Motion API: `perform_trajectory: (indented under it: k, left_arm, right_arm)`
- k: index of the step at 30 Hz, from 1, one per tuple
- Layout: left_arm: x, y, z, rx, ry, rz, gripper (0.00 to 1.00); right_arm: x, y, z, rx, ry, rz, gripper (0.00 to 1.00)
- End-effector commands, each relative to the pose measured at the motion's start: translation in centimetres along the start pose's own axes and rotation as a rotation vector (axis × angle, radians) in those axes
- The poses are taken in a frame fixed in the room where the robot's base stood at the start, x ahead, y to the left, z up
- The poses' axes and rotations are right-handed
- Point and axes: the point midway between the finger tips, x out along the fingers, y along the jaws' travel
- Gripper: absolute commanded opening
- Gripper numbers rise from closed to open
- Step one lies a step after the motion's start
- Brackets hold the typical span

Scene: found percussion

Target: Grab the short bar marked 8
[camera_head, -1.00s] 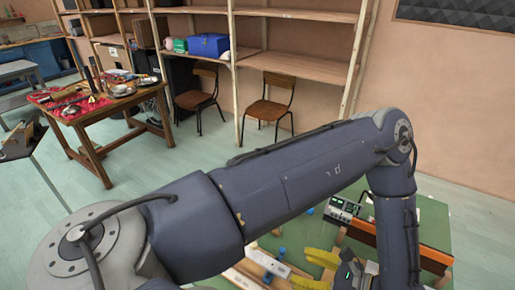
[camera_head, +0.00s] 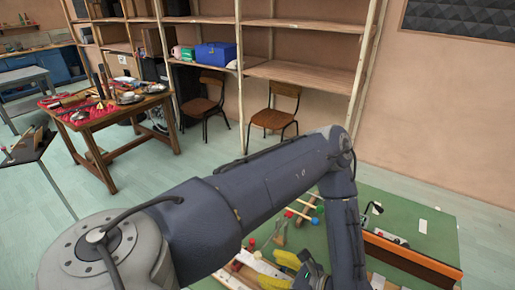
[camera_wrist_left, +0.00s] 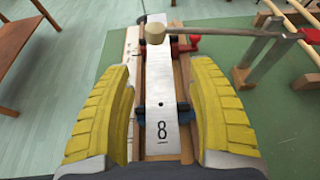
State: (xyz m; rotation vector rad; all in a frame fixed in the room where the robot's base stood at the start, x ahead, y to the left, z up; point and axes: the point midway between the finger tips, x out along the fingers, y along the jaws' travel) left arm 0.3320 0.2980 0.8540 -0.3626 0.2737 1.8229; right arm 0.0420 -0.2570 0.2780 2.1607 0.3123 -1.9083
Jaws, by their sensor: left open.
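The short bar marked 8 (camera_wrist_left: 158,88) is a pale metal strip running away from me in the left wrist view. Its near end carries a black, underlined 8, with a dark hole beyond it. It lies on a wooden frame with blue and red supports. My left gripper (camera_wrist_left: 160,70) has thick yellow ribbed fingers, spread open with one on each side of the bar and gaps between. In the head view my left gripper (camera_head: 277,270) is low over the green table, partly cut off by the frame edge. My right gripper is not in view.
A beige mallet head (camera_wrist_left: 155,33) on a stick shows over the bar's far part. On the green table (camera_head: 425,205) are coloured-tipped sticks (camera_head: 302,215) and an orange-edged dark board (camera_head: 410,257). Chairs and shelves stand behind.

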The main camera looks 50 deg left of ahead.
Motion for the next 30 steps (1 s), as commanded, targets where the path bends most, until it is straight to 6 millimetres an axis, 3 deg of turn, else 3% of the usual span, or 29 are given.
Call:
perform_trajectory:
  k: [9, 21, 30]
  left_arm:
    - [3.5, 0.2, 0.1, 0.0, -0.001, 0.001, 0.58]
    - [4.0, 0.2, 0.1, -0.001, -0.001, 0.0, 0.58]
    - [4.0, 0.1, 0.1, -0.001, 0.0, 0.001, 0.23]
  right_arm:
    - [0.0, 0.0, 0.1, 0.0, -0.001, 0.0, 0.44]
    - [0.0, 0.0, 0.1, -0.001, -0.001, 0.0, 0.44]
    - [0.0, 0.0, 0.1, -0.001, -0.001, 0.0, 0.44]
